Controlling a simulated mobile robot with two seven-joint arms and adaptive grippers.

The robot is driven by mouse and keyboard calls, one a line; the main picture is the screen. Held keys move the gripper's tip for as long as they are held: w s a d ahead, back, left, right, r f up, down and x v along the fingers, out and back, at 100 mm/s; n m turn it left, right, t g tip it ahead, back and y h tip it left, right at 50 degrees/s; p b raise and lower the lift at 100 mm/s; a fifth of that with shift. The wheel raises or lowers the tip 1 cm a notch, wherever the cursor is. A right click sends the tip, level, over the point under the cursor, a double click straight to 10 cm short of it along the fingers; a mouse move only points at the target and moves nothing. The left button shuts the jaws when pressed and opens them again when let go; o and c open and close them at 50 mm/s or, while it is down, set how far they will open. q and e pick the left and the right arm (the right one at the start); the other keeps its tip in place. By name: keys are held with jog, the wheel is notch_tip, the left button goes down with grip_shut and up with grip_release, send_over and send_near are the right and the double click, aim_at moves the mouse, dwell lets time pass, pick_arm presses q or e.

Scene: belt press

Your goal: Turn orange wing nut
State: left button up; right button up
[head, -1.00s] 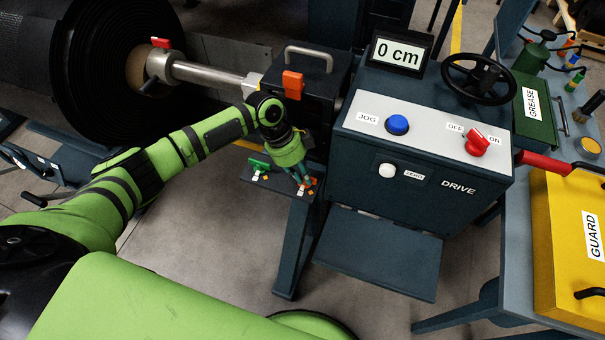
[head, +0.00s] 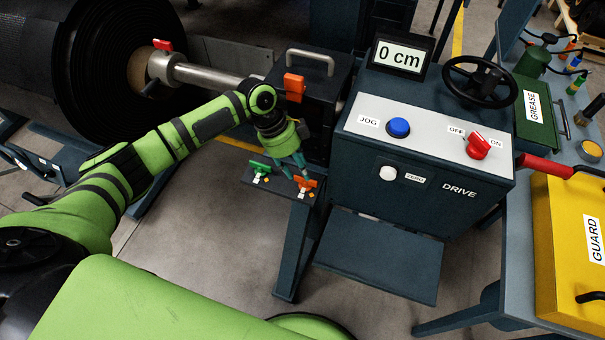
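The orange wing nut (head: 306,184) sits on the small dark shelf plate (head: 279,184) below the black housing, at the plate's right end. My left gripper (head: 296,174) is just above and slightly left of it, pointing down. Its two teal fingers look apart with nothing between them, and the wing nut shows clear below the tips. A green wing nut (head: 259,168) sits on the left part of the same plate. Small white marks lie beside both nuts. My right gripper is not in view.
The drive cabinet (head: 420,165) stands close to the right, with a blue jog button (head: 399,127), red switch (head: 478,145) and handwheel (head: 480,80). The black housing with an orange block (head: 294,87) is behind my gripper. Open floor lies in front of the plate.

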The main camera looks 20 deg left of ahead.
pick_arm(q)
jog(key=v, duration=0.8)
